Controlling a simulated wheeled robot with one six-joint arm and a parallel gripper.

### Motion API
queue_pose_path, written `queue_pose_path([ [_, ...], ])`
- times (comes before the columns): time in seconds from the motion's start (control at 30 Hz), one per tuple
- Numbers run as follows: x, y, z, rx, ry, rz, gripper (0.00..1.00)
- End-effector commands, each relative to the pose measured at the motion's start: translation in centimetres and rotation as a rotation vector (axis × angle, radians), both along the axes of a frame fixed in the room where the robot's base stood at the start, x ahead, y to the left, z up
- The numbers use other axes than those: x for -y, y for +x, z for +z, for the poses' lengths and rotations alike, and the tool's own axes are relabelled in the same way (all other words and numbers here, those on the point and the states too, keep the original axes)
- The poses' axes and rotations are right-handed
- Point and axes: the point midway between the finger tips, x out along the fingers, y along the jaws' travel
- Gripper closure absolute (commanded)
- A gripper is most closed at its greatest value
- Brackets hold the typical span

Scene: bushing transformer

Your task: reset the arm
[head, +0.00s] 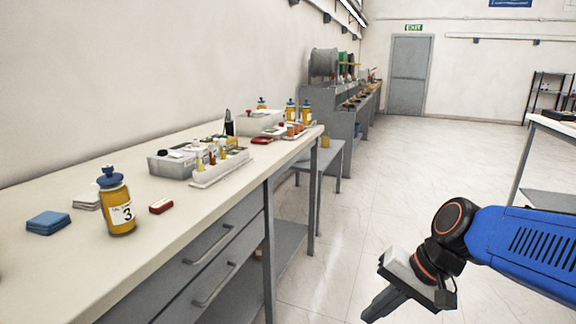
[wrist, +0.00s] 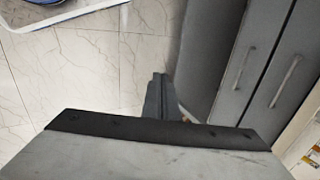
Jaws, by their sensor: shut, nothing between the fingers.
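My arm (head: 525,245) reaches in from the right edge of the head view, blue with dark joints. My gripper (head: 378,308) hangs at its end, pointing down and to the left over the floor, clear of the bench. In the wrist view the gripper fingers (wrist: 158,98) are together, with nothing between them. Below them are the tiled floor and, to the right, the grey drawers. My gripper touches nothing that I can see.
A long workbench (head: 62,232) with drawers (head: 205,255) runs along the left. Another table (head: 560,127) stands at right. The aisle floor is clear.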

Motion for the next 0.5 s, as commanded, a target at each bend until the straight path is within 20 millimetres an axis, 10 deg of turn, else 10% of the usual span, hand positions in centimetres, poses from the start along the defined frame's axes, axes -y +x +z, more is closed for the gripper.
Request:
queue_pose_path([
  [0.5, 10.7, -5.7, -0.2, 0.312, -0.529, 0.274, 1.00],
])
